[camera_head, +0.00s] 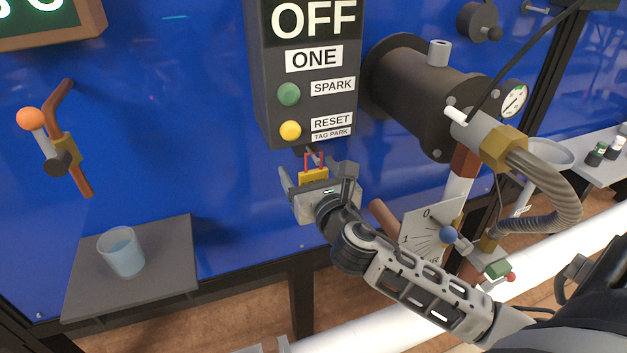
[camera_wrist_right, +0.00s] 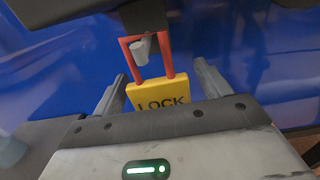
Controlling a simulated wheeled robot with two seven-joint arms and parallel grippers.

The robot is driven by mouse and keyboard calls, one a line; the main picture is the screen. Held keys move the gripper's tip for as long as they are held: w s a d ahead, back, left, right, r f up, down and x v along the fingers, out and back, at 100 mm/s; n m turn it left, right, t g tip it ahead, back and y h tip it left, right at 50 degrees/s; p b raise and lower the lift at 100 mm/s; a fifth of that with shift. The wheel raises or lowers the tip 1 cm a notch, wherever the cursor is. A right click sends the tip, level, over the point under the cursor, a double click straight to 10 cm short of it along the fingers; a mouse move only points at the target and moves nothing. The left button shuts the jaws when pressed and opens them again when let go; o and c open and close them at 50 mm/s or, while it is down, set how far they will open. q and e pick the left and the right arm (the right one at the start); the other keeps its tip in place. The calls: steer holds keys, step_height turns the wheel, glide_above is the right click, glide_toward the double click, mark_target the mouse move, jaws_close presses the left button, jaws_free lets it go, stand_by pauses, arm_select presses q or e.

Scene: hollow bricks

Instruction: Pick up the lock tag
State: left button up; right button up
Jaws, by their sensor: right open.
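The lock tag (camera_head: 313,178) is a yellow body with a red shackle. In the head view it hangs just below the dark control box, by the TAG PARK label. In the right wrist view the lock tag (camera_wrist_right: 158,94) reads LOCK, and its red shackle loops around a grey peg (camera_wrist_right: 141,50). My right gripper (camera_head: 318,175) is open, with one finger on each side of the tag. In the wrist view the right gripper's fingers (camera_wrist_right: 162,90) stand apart from the tag's sides, with blue showing in the gaps. My left gripper is not in view.
The control box (camera_head: 262,100) with green and yellow buttons is directly above. A grey shelf (camera_head: 170,290) with a blue cup (camera_head: 122,252) stands at left. A dial plate (camera_head: 425,232) and a corrugated hose (camera_head: 560,205) are at right. The blue panel left of the tag is clear.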

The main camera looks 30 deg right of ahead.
steer(key=c, duration=1.1)
steer(key=shift+o, duration=0.2)
steer(key=shift+r, duration=0.1)
